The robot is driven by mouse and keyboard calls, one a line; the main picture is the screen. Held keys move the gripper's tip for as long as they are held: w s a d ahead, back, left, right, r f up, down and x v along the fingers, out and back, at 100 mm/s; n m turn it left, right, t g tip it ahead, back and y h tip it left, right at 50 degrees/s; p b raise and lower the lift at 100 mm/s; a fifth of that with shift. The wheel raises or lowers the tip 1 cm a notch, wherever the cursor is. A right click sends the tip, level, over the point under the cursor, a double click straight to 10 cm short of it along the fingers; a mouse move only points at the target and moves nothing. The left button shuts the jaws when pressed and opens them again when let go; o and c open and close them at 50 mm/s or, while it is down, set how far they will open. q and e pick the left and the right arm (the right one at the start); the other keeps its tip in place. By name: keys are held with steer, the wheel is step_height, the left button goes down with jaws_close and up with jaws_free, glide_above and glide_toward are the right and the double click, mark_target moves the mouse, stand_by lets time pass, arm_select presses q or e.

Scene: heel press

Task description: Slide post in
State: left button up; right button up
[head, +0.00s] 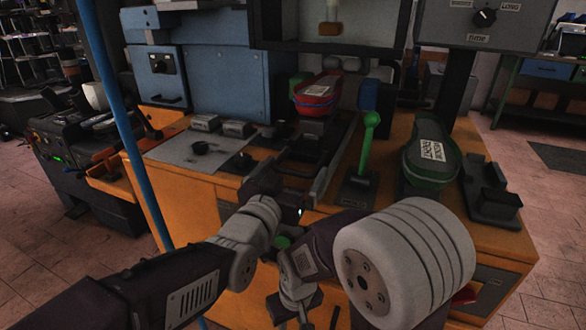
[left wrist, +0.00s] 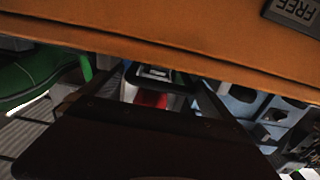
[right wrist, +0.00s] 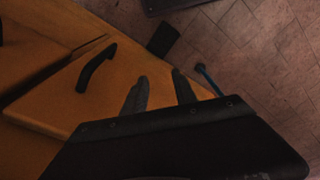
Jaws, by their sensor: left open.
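The post slide (head: 312,140) is a dark rail unit on the orange bench, running back toward the press opening. A red shoe form with a white label (head: 318,90) stands at its far end; red also shows in the left wrist view (left wrist: 150,98). My left gripper (head: 305,172) is open at the near end of the slide. In the left wrist view its fingers (left wrist: 158,82) stand apart on either side of a dark handle-like part (left wrist: 160,73). Contact cannot be told. My right gripper (right wrist: 157,78) is open and empty, low beside the bench's front.
A green lever (head: 370,130) stands upright right of the slide. A green shoe with a label (head: 430,155) and a black holder (head: 492,200) are further right. The blue press (head: 215,75) stands behind left. A drawer handle (right wrist: 97,67) is near my right gripper.

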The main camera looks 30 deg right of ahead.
mark_target(300, 161)
arm_select(q)
steer(key=c, duration=1.7)
steer(key=shift+p+x, duration=0.8)
steer(key=shift+x, duration=1.15)
steer(key=shift+c, duration=0.3)
steer(key=o, duration=1.8)
steer(key=shift+d, duration=0.1)
steer(key=shift+c, duration=0.2)
steer(key=shift+d, duration=0.1)
steer(key=b+v, duration=0.4)
steer(key=v, duration=0.4)
steer(key=shift+f, duration=0.1)
steer(key=shift+s+a, duration=0.35)
steer(key=shift+a, duration=0.05)
